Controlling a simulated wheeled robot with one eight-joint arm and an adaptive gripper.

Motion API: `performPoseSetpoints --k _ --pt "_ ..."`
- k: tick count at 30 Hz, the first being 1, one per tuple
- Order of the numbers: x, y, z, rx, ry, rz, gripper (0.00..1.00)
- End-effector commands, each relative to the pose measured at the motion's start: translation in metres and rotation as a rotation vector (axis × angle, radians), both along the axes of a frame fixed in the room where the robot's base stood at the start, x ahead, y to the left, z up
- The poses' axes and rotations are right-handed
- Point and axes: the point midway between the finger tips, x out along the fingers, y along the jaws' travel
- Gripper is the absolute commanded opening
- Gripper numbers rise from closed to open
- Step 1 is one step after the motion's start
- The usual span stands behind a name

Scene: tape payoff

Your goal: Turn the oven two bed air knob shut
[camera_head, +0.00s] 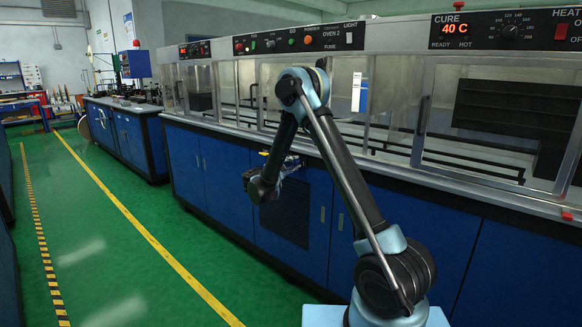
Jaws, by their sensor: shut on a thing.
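The oven labelled OVEN 2 (341,42) is a long row of clear-doored chambers above blue cabinets. My arm bends over in front of it, and its wrist hangs before the blue cabinet front. My gripper (293,164) is small and partly hidden by my own arm, at the top of the cabinet just under the counter edge. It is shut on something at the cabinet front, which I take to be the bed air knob. The knob itself is hidden by the gripper and wrist, so its turn angle cannot be seen.
A steel counter edge (448,178) runs along the oven front. A dark vent grille (287,211) lies below my wrist. At upper right is a CURE panel (505,30) reading 40 C. Green floor (150,240) with a yellow line is clear at left.

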Motion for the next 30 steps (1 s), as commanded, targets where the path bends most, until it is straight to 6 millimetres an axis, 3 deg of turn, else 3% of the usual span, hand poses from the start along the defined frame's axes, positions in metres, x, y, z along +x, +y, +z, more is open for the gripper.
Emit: performPoseSetpoints --k 12,29,30 --pt "0.0015 -0.0008 -0.0006 -0.144 0.115 0.001 0.01" --pt "0.0016 -0.0008 -0.0001 -0.165 0.13 0.0 0.01" --pt "0.0016 -0.0008 -0.0001 -0.165 0.13 0.0 0.34"
